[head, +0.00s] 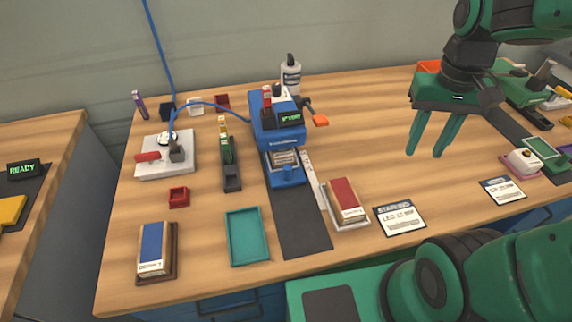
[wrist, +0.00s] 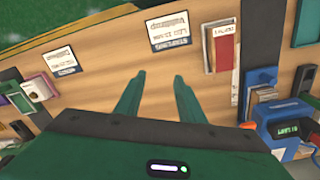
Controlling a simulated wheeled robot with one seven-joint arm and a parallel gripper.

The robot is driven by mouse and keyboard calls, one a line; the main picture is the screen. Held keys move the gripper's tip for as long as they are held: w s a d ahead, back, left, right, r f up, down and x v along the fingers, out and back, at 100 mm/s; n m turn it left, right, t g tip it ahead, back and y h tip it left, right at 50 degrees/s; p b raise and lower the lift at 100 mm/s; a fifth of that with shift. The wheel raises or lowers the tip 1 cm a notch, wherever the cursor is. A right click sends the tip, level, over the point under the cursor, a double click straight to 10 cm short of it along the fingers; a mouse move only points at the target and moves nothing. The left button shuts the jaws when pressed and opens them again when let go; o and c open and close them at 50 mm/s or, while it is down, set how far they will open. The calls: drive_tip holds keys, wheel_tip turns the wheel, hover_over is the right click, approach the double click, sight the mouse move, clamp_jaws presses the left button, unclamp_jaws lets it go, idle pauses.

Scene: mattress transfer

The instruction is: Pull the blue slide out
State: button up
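The blue machine (head: 277,122) stands mid-table with a small green-lit display. Its blue slide (head: 286,173) shows at the front, low down, with a pale block in the opening just above it. In the wrist view the machine (wrist: 285,122) is at the right edge, and the blue slide (wrist: 262,76) points toward the top of the picture. My gripper (head: 424,153) is open and empty, above the right part of the table, well to the right of the machine. Its two fingers also show apart in the wrist view (wrist: 159,77).
A dark mat (head: 300,222) lies in front of the slide. A teal tray (head: 247,238) is left of it, and a red-topped block on a tray (head: 345,203) right of it. An orange lever (head: 320,120) sticks out from the machine's right side. The table below my gripper is mostly clear.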

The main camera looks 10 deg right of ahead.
drive_tip(key=w+a+n, duration=0.2)
drive_tip(key=w+a, duration=0.2)
drive_tip(key=a, duration=0.3)
drive_tip(key=w+a+n, duration=0.2)
drive_tip(key=w+a, duration=0.2)
drive_tip(key=a, duration=0.2)
drive_tip(key=n, duration=0.3)
hover_over(287, 167)
wheel_tip(287, 167, down, 3)
drive_tip(key=shift+r, duration=0.1)
wheel_tip(287, 167, down, 10)
drive_tip(key=shift+d+f, duration=0.1)
drive_tip(key=shift+f, duration=0.05)
clamp_jaws()
